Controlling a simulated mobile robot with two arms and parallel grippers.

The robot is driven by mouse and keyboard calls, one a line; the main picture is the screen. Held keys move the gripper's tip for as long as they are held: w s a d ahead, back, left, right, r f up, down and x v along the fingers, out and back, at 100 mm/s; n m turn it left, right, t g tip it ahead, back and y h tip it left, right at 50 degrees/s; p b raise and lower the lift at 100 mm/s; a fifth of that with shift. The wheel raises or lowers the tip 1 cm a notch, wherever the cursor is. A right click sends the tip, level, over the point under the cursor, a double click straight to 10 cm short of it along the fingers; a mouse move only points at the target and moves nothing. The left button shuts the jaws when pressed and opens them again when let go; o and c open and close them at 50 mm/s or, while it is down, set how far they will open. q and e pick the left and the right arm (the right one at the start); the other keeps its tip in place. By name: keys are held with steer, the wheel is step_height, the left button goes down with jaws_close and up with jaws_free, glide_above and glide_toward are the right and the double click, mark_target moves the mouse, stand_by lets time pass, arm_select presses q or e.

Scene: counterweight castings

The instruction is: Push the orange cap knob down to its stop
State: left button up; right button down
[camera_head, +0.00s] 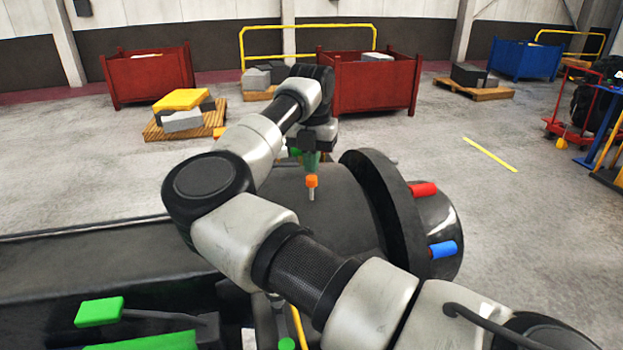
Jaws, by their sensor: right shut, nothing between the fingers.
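The orange cap knob (312,181) is small and sits on a short silver stem above the top of a dark grey cylindrical casting (335,215). My right arm reaches across the middle of the view, and its gripper (309,164) points down right over the knob. Its fingers are shut with nothing between them. I cannot tell whether the fingertips touch the knob or stop just above it. My left gripper does not show.
A red knob (424,190) and a blue knob (444,249) stick out by the casting's wide flange (382,205). A green block (98,312) is at lower left. Red bins (150,77), loaded pallets and a blue bin (524,58) stand farther back on open floor.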

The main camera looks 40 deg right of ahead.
mark_target(311, 178)
steer(key=shift+f+b, duration=1.4)
steer(key=shift+f, duration=0.35)
steer(key=shift+r, duration=0.15)
steer(key=shift+r+p, duration=0.8)
steer(key=shift+r, duration=1.05)
steer(key=shift+r+p, duration=1.35)
steer(key=shift+r, duration=1.2)
steer(key=shift+f, duration=0.1)
